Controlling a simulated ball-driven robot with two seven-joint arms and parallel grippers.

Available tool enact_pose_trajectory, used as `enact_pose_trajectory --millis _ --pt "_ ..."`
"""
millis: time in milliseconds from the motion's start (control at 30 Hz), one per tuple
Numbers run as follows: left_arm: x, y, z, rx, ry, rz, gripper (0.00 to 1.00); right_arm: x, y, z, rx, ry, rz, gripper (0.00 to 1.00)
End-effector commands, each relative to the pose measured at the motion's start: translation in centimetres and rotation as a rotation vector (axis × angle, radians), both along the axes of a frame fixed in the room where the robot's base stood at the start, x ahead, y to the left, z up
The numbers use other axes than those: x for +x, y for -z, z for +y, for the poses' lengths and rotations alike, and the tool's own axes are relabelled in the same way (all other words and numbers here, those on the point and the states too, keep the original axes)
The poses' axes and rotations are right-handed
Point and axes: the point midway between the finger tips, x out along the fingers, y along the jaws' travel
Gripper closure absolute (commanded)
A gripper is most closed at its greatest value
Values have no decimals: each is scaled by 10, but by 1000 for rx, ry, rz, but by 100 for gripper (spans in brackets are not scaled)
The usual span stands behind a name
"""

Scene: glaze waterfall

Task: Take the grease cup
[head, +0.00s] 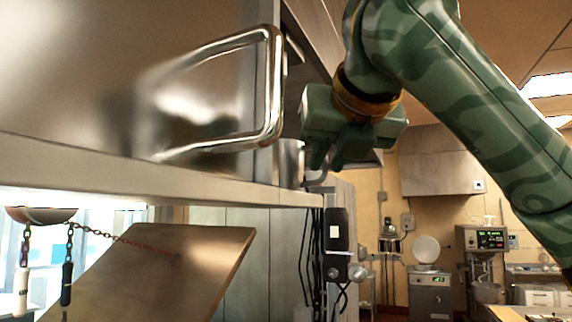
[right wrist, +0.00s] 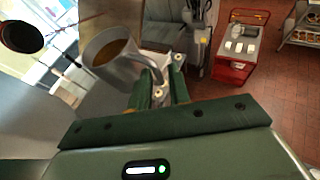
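The grease cup is a grey metal cup with brownish contents and a side handle. In the right wrist view the cup (right wrist: 112,54) stands just beyond my fingertips, its handle turned toward them. In the head view part of the cup (head: 290,160) shows on the metal shelf, to the left of my right gripper (head: 328,158). In the right wrist view my right gripper (right wrist: 160,80) has its two green fingers apart, with the handle at or between their tips; I cannot tell if they touch it. My left gripper is not in view.
A large bent metal handle (head: 276,90) juts out left of the cup. The shelf edge (head: 150,178) runs below it. A tilted metal panel (head: 160,265) and a chained bowl-like thing (head: 40,214) are lower left. A red cart (right wrist: 235,50) stands on the tiled floor.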

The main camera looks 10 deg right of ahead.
Motion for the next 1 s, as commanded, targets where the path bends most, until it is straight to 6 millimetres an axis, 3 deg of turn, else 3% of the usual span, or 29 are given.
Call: enact_pose_trajectory --millis 100,300,500,567,600,1000 --pt "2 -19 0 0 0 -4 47 19 4 4 1 -3 6 81" --pt "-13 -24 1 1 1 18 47 38 14 3 3 -1 2 81" --pt "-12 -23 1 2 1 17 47 38 15 3 2 -2 1 81" --pt "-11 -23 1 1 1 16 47 38 15 3 1 -1 1 98" --pt "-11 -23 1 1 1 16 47 38 15 3 1 -1 1 100" --pt "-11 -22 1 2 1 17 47 38 11 3 3 0 0 100"
